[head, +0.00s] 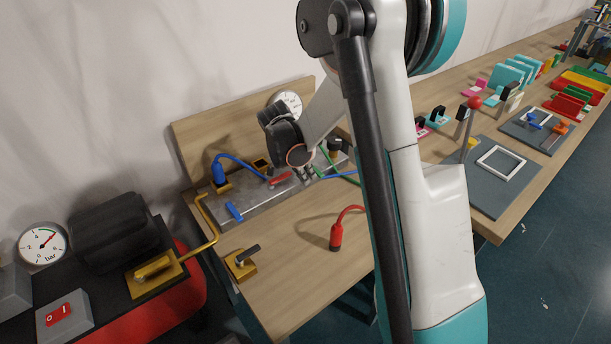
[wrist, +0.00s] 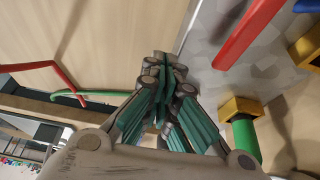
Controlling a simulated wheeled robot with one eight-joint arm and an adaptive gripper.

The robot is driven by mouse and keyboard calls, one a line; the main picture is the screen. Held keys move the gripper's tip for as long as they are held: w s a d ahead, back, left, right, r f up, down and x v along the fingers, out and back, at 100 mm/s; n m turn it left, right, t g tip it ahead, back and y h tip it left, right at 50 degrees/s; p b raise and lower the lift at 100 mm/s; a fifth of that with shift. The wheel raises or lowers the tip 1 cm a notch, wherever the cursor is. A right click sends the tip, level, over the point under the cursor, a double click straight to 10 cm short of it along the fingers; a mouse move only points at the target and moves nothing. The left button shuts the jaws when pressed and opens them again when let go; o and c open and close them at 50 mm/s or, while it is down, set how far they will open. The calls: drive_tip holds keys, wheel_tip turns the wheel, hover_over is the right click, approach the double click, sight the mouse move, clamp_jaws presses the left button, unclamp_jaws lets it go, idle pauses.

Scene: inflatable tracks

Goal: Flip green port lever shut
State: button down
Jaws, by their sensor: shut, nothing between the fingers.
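My gripper (head: 308,175) is shut and empty, low over the right part of the grey metal manifold (head: 252,204). In the wrist view its closed fingertips (wrist: 164,66) are beside the manifold's edge (wrist: 208,80), over the wooden bench. A green plug (wrist: 245,138) sits at a brass port (wrist: 241,107), right of the fingers. I cannot make out a green lever; the gripper may hide it. A red lever (wrist: 248,32) lies on the manifold and also shows in the head view (head: 280,178). A blue lever (head: 235,211) is at the manifold's left.
A blue plug (head: 219,172) with its hose stands at the manifold's left port. A red plug (head: 336,238) stands on the bench to the front. A brass valve (head: 241,264) is at the bench's left edge. A round gauge (head: 287,104) is on the backboard.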

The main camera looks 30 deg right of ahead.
drive_tip(key=shift+d, duration=0.1)
drive_tip(key=shift+s+d+n, duration=0.1)
drive_tip(key=shift+s+n, duration=0.05)
drive_tip(key=shift+n, duration=0.25)
